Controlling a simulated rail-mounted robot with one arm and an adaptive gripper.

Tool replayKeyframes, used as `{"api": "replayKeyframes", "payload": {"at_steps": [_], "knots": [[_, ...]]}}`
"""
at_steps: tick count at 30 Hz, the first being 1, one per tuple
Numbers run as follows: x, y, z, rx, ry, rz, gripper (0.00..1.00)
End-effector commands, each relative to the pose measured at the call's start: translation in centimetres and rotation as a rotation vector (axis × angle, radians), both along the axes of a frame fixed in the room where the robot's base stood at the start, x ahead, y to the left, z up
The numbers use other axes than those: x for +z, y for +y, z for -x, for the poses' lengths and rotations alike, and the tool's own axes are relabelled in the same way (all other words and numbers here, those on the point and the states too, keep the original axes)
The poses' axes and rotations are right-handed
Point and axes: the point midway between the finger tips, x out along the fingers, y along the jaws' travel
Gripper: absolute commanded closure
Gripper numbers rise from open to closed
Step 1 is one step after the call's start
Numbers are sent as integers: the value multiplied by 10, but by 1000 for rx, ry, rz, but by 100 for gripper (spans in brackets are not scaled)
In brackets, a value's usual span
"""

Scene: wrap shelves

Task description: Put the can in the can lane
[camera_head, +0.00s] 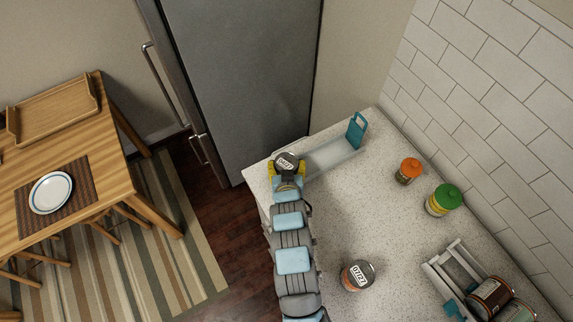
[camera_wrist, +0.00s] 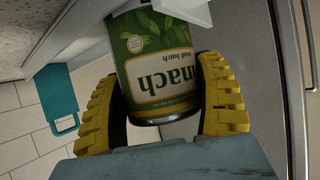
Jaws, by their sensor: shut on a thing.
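The can in my gripper shows its round dark top in the head view (camera_head: 287,159). In the wrist view the can (camera_wrist: 155,65) has a green label with a cream band. My gripper (camera_head: 287,173) is shut on it, with its yellow fingers on both sides in the wrist view (camera_wrist: 165,110). The can is at the left end of a pale tray-like lane (camera_head: 332,157) with a teal end piece (camera_head: 357,130). In the wrist view a pale edge (camera_wrist: 90,28) partly covers the can. Whether the can touches the lane or counter is unclear.
A white rack (camera_head: 436,268) holds cans (camera_head: 490,297) lying on their sides. Another can (camera_head: 358,275) stands on the speckled counter (camera_head: 395,225). An orange-lidded jar (camera_head: 409,171) and a green-lidded jar (camera_head: 442,200) stand near the tiled wall. A fridge (camera_head: 245,70) is behind the counter.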

Motion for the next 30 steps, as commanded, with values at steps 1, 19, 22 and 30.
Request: {"api": "replayKeyframes", "payload": {"at_steps": [1, 19, 22, 30], "knots": [[-1, 0, 0, 0, -1, 0, 68], [3, 0, 4, 0, -1, 0, 0], [7, -1, 13, 0, 0, 0, 0], [23, -4, 42, -1, -1, 0, 0]]}}
